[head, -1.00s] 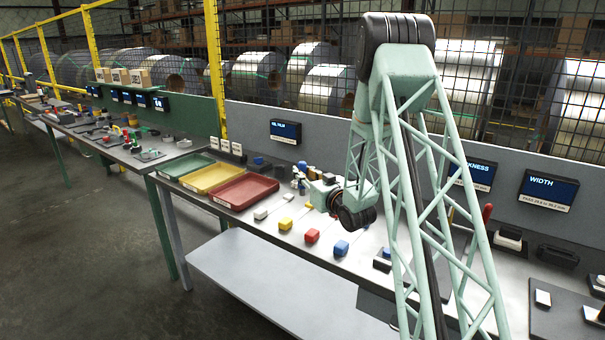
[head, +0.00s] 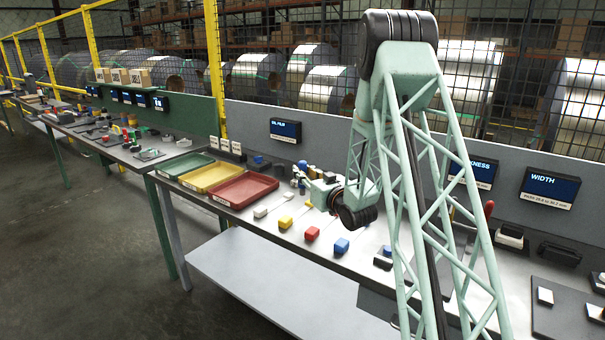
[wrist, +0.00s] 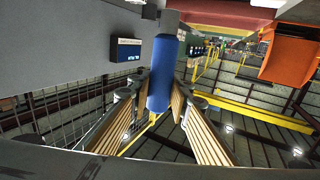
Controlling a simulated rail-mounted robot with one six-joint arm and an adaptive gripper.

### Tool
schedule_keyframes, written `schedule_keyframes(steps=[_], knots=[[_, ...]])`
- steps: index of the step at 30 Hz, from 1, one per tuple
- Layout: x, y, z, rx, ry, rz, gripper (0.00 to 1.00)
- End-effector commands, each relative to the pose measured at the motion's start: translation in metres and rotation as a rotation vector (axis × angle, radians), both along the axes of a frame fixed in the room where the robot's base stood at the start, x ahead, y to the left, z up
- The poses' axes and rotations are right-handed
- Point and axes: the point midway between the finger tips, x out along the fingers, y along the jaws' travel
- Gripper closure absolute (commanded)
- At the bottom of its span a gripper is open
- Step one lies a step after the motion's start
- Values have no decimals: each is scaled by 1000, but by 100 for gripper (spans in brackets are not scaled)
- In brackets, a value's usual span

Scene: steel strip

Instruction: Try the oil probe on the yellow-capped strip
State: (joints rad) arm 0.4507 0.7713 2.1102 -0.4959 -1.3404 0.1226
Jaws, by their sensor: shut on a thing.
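The yellow-capped strip (head: 286,222) lies on the bench in the head view, in a row with white-, red- and blue-capped strips. My gripper (wrist: 165,100) is shut on a blue cylinder, seemingly the oil probe (wrist: 162,75), between its ribbed fingers in the wrist view. The probe's far end is not clear there. I cannot tell there whether the probe touches anything.
Green, yellow and red trays (head: 246,203) stand left of the strips. The oil film display (head: 285,131) hangs on the grey back panel (head: 330,150). The red-capped (head: 312,233) and blue-capped (head: 341,246) strips lie close on the right.

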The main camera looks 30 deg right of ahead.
Motion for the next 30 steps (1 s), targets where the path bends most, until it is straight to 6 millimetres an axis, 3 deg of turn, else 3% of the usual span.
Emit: schedule_keyframes(steps=[30], knots=[[0, 0, -54, 0, 0, 0, 94]])
